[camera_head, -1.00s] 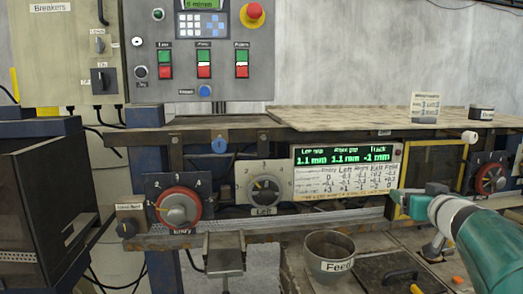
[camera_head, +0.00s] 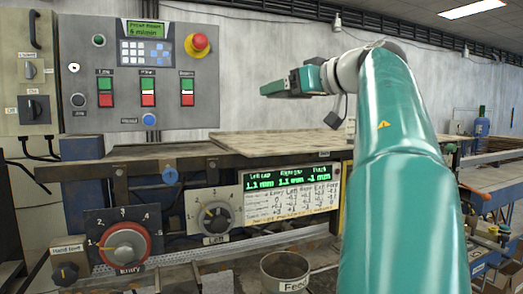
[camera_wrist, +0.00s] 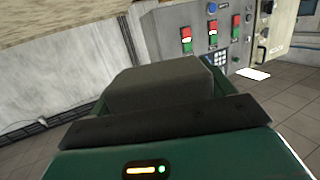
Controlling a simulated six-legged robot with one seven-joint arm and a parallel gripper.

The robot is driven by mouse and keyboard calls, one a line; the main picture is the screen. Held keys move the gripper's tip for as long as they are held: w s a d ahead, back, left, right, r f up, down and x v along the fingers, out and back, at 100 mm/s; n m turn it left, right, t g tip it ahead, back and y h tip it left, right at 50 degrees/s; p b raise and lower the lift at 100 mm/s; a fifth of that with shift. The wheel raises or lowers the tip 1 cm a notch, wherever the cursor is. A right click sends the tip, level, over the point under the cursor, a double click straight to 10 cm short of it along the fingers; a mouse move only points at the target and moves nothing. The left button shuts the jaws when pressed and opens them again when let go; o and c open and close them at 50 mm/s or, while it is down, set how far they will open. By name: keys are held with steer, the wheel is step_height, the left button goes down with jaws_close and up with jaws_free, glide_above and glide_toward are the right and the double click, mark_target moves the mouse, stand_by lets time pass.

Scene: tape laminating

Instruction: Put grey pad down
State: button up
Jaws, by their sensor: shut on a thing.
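My gripper (camera_head: 272,90) is raised above the machine's flat wooden top in the head view, pointing left. In the wrist view the grey pad (camera_wrist: 160,85), a dark grey block, sits just beyond the dark front edge of my gripper, which is shut on it. Green parts of my gripper flank the pad. In the head view the pad is too small and dark to tell from the fingers. My green arm covers the right part of the machine.
The wooden top (camera_head: 240,143) looks clear where visible. Below it are the display panel (camera_head: 290,192), the Entry dial (camera_head: 124,246), the Left dial (camera_head: 216,218) and the Feed pot (camera_head: 285,272). The control box (camera_head: 140,75) with an emergency button (camera_head: 198,43) stands behind at left. A blue bench (camera_head: 495,185) is at right.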

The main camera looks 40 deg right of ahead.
mark_target(270, 148)
steer(key=shift+w+a+r, duration=0.15)
steer(key=shift+w+a, duration=0.2)
steer(key=shift+a, duration=0.3)
steer(key=w+d+f, duration=0.2)
steer(key=w, duration=0.1)
steer(key=w+d+f, duration=0.2)
steer(key=w, duration=0.1)
steer(key=w+d+f, duration=0.2)
steer(key=w+f, duration=0.1)
steer(key=shift+w, duration=0.4)
steer(key=shift+d+f, duration=0.2)
steer(key=shift+f, duration=0.1)
steer(key=shift+w+f, duration=0.25)
steer(key=shift+w, duration=0.05)
steer(key=shift+w+d+f, duration=0.1)
steer(key=shift+w+f, duration=0.1)
steer(key=shift+f, duration=0.6)
steer(key=shift+w+d+f, duration=0.15)
steer(key=shift+w+f, duration=0.05)
steer(key=shift+f, duration=0.65)
steer(key=shift+w+d+f, duration=0.1)
steer(key=shift+w+f, duration=0.1)
steer(key=shift+f, duration=0.6)
steer(key=o, duration=0.8)
steer(key=shift+w, duration=0.1)
steer(key=shift+c, duration=0.2)
steer(key=shift+o, duration=1)
